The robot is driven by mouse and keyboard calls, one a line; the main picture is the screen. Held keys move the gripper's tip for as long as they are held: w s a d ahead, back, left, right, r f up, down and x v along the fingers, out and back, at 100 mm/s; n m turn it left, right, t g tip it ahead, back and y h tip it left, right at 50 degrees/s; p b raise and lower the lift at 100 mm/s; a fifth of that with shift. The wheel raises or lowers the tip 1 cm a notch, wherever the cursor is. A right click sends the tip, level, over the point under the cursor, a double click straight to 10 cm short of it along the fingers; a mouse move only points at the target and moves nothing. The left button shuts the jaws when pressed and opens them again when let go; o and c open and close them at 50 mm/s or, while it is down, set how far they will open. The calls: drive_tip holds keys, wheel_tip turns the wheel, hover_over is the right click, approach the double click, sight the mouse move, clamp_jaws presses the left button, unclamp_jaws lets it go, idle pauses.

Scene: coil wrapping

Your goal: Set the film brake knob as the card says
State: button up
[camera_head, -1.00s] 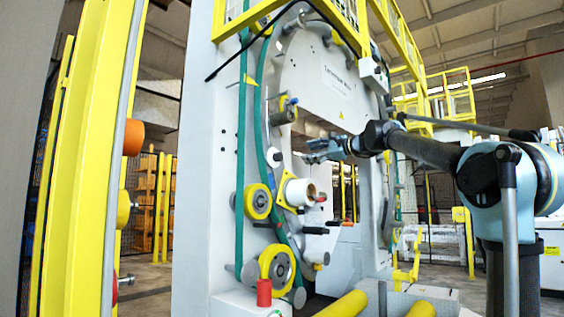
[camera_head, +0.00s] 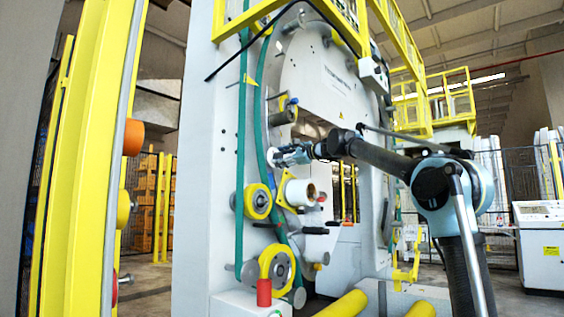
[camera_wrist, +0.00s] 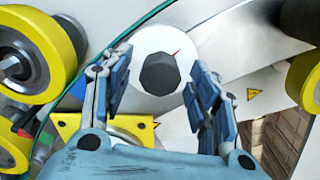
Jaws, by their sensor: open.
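The knob (camera_wrist: 158,73) is a dark faceted grip at the centre of a round white dial (camera_wrist: 143,45). A short red mark shows on the dial, up and right of the knob. In the wrist view my gripper (camera_wrist: 160,62) is open, with one finger on each side of the dial. The knob lies between the fingers, and I cannot tell how far ahead of the tips it is. In the head view my gripper (camera_head: 282,157) reaches left to the dial (camera_head: 271,154) on the machine's face. I cannot make out a card.
Yellow-rimmed rollers (camera_head: 257,202) and a white spool on a yellow plate (camera_head: 300,192) sit just below my gripper. A green band (camera_head: 262,120) runs down close to the dial. A yellow post (camera_head: 92,160) stands at the left. A white console (camera_head: 540,240) stands at the right.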

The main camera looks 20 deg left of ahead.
drive_tip(key=shift+w+a, duration=0.15)
drive_tip(key=shift+a, duration=0.15)
drive_tip(key=c, duration=1.1)
drive_tip(key=shift+o, duration=0.2)
drive_tip(key=n, duration=0.4)
drive_tip(key=shift+n, duration=0.4)
drive_tip(key=n, duration=0.4)
drive_tip(key=shift+f, duration=0.1)
drive_tip(key=n, duration=0.5)
drive_tip(key=shift+d+n, duration=0.1)
drive_tip(key=shift+n, duration=1.9)
